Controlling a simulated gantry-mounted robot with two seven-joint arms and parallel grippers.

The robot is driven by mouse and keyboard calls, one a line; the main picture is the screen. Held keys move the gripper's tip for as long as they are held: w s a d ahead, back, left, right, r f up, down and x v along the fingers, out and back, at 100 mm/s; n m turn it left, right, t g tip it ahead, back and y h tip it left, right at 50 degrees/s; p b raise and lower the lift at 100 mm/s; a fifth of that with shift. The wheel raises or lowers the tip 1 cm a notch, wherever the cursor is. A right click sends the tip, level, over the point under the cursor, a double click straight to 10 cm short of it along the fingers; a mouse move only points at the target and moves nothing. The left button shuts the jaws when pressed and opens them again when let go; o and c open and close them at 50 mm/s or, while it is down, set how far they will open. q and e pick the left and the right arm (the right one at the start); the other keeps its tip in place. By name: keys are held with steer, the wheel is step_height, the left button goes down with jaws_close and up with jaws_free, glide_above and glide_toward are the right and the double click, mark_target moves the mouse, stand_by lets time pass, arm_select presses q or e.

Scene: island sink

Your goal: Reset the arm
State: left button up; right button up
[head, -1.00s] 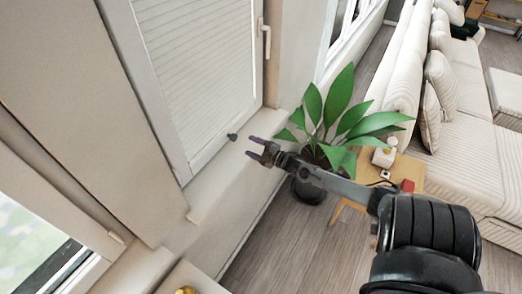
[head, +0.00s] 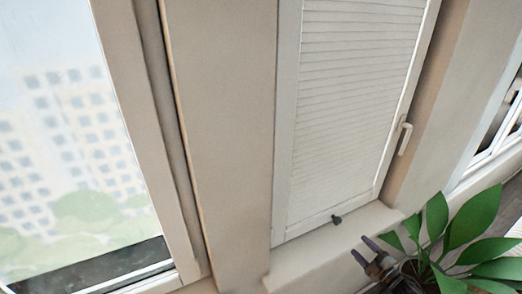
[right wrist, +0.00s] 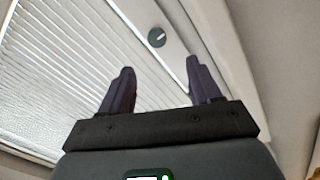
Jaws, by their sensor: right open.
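My right gripper (head: 363,249) is at the lower right of the head view, beside the leaves of the potted plant (head: 462,240) and in front of the window sill. Its two purple-dark fingers are apart. In the right wrist view my right gripper (right wrist: 160,68) is open with nothing between its fingers. Most of my right arm is outside the head view. My left gripper is in neither view.
A blind-covered window (head: 355,100) with a white handle (head: 404,138) stands behind the sill (head: 325,256). A small dark knob (head: 337,219) is at the window's lower edge. It shows beyond the fingers in the right wrist view (right wrist: 156,37). Another window (head: 80,140) is at left.

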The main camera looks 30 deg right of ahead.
steer(key=s+a+f+m+g+y, duration=0.1)
steer(key=a+f+m+g, duration=0.15)
steer(key=a, duration=1.35)
steer(key=s+a+f+m+g+y, duration=0.15)
steer(key=a+m, duration=0.25)
steer(key=a, duration=1.1)
steer(key=s+a+r+m+g, duration=0.2)
steer(key=s+a+r+g, duration=0.45)
steer(key=a, duration=0.45)
steer(key=s+d+g, duration=0.1)
steer(key=s+g, duration=0.3)
steer(key=s, duration=0.2)
step_height(320, 180, up, 16)
steer(key=p, duration=1.5)
steer(key=shift+f+m+p, duration=0.2)
steer(key=shift+m+p, duration=0.15)
